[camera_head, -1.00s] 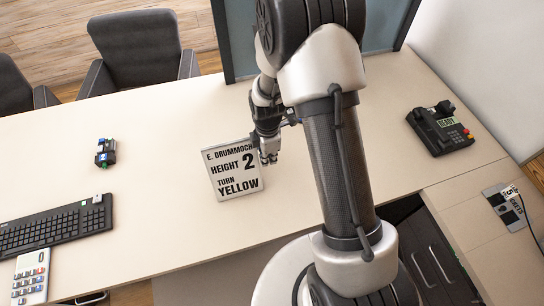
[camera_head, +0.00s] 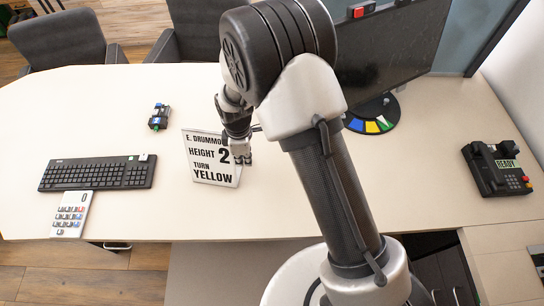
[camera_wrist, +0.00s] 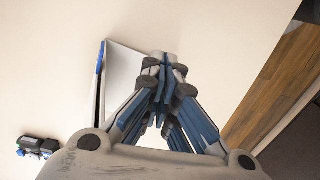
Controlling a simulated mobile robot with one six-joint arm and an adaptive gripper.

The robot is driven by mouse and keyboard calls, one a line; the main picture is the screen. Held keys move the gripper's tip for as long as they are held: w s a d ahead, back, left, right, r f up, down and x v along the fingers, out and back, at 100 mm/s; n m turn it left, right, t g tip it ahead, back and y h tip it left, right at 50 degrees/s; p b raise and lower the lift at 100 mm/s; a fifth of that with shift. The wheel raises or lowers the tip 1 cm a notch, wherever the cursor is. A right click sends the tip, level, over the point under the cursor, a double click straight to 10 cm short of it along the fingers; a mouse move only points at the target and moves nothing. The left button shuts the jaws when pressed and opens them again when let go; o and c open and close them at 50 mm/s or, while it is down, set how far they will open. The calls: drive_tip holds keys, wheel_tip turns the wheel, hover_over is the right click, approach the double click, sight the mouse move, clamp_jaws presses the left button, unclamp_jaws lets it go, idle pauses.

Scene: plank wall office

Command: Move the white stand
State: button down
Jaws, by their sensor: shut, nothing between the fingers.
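The white stand (camera_head: 208,172) is a tilted sign with black print reading "E. DRUMMO…", "HEIGHT 2", "TURN YELLOW". It stands on the pale desk, left of my arm in the head view. My gripper (camera_head: 241,157) is at its right edge and covers the end of the name line. In the wrist view a pale panel that looks like the stand (camera_wrist: 124,70) lies just left of and behind my gripper (camera_wrist: 166,68). The fingers are closed together and empty. I cannot tell whether they touch the stand.
A black keyboard (camera_head: 97,174), calculator (camera_head: 71,214) and small dark device (camera_head: 159,117) lie to the left. A monitor (camera_head: 393,50) on a round base with coloured sectors (camera_head: 372,126) stands behind my arm. A desk phone (camera_head: 497,168) is at the right. The desk between stand and keyboard is clear.

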hover_over(211, 168)
drive_tip(key=shift+a, duration=0.1)
idle(0.3)
